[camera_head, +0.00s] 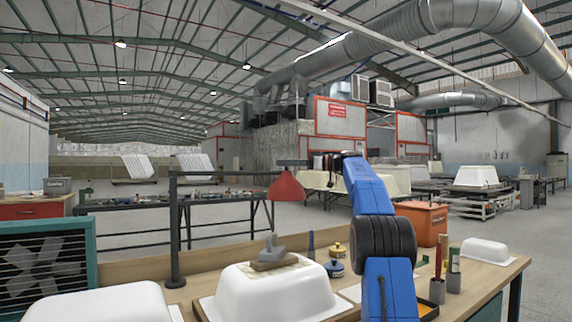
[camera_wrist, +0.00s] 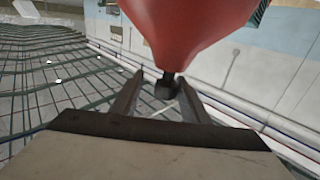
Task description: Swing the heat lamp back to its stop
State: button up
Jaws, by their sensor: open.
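The heat lamp's red shade (camera_head: 287,187) hangs from a thin dark horizontal arm (camera_head: 225,173) on an upright black post (camera_head: 174,225) at the left of the bench. In the wrist view the red shade (camera_wrist: 190,25) fills the top, with a dark knob-like fitting (camera_wrist: 165,86) at its narrow end. My gripper (camera_head: 290,162) reaches in from the right at the top of the shade. Its two fingers (camera_wrist: 158,95) are open on either side of the fitting; I cannot tell whether they touch it. The lamp's stop cannot be made out.
Another white shell (camera_head: 100,305) is at front left, and a small one (camera_head: 486,250) at right. Small pots (camera_head: 334,268) and a cup of tools (camera_head: 437,290) stand on the bench.

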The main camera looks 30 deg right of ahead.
jog(key=shift+s, duration=0.1)
jog(key=v, duration=1.7)
jog(key=shift+s, duration=0.15)
jog(key=shift+s, duration=0.1)
